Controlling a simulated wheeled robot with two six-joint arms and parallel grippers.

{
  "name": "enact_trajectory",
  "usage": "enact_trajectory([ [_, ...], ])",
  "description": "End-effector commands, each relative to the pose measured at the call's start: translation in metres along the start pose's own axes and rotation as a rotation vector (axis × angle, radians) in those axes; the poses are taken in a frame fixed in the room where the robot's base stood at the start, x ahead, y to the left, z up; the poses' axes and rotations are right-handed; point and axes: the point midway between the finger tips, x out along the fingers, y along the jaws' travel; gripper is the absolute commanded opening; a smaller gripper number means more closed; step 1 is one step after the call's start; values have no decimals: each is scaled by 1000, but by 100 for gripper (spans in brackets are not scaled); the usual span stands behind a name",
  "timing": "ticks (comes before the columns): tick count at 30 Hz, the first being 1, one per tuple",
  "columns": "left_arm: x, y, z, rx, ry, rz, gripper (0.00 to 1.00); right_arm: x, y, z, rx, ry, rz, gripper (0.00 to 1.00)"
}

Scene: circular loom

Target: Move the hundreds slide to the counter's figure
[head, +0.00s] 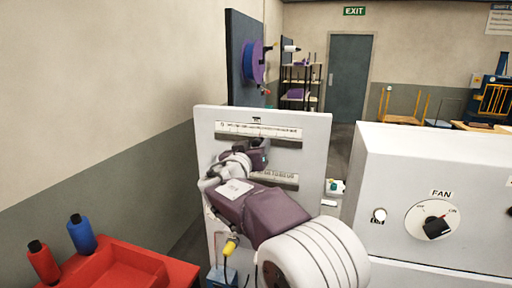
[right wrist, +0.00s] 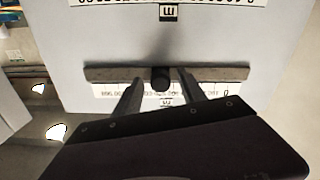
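A white panel (head: 318,130) carries an upper slot with a number strip (head: 258,130) and a lower strip (head: 275,178). My right gripper (head: 258,148) reaches the panel there. In the wrist view, its fingers (right wrist: 160,88) stand either side of the knob with gaps visible. The knob is hidden in the head view. I cannot make out a counter. My left gripper is out of view.
A white machine with a FAN dial (head: 435,220) stands close on the right. A red tray (head: 120,270) and red and blue spools (head: 82,236) are at lower left. A dark board with a purple spool (head: 256,62) stands behind the panel.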

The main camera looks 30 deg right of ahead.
Motion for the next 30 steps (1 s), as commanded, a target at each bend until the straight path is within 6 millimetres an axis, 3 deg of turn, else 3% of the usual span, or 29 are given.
enact_trajectory([
  [7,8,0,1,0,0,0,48,-10,-1,2,3,3,0,48],
  [12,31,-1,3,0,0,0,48,-48,-2,6,5,4,-5,48],
  [18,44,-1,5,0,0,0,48,-83,-1,3,3,3,-3,48],
  [30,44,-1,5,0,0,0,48,-91,1,0,1,0,1,48],
])
